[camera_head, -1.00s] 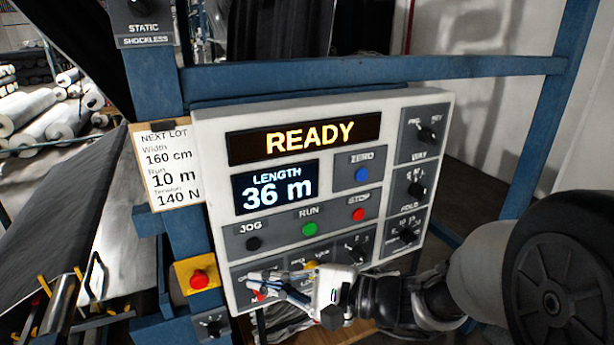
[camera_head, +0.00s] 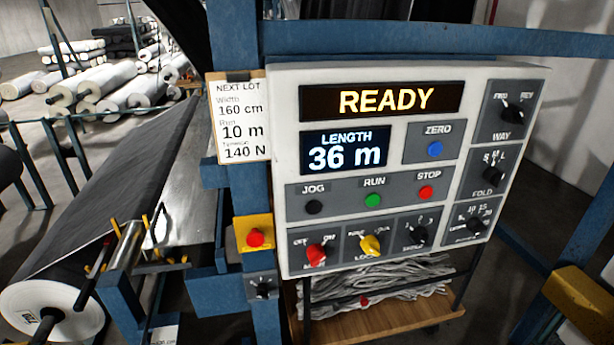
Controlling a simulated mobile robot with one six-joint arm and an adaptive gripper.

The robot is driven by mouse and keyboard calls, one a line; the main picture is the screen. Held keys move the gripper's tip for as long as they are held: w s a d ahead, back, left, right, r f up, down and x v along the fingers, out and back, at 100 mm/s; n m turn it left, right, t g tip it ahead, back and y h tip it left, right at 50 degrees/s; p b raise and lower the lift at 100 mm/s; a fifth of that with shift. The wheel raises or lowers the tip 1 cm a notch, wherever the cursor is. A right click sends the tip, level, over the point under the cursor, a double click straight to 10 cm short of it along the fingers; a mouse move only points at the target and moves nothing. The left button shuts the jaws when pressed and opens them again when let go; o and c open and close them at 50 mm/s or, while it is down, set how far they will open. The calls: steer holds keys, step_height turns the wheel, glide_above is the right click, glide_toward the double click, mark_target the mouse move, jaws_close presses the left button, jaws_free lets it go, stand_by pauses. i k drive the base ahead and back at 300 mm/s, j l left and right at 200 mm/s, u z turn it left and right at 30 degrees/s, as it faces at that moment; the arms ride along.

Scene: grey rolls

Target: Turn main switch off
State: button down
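The white control panel (camera_head: 400,75) is in the middle of the head view, with its displays lit. The main switch, a red rotary knob (camera_head: 316,254), is at the panel's lower left, under small OFF and ON labels. It is uncovered and nothing touches it. The knob is too small for me to tell surely which label it points at. The word below it is partly hidden by the knob. My gripper is not in view.
A yellow rotary knob (camera_head: 370,245) is just right of the red one. A red push button on a yellow box (camera_head: 255,238) is to the left, on the blue post. A wooden shelf (camera_head: 385,320) with grey cloth is below. A fabric roll (camera_head: 55,305) is at lower left.

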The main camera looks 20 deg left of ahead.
mark_target(316, 252)
steer(key=k+j, duration=0.1)
steer(key=k, duration=0.5)
steer(key=k+j+u, duration=0.1)
steer(key=k, duration=0.45)
steer(key=u, duration=2.45)
steer(key=j+z, duration=0.1)
steer(key=z, duration=2.1)
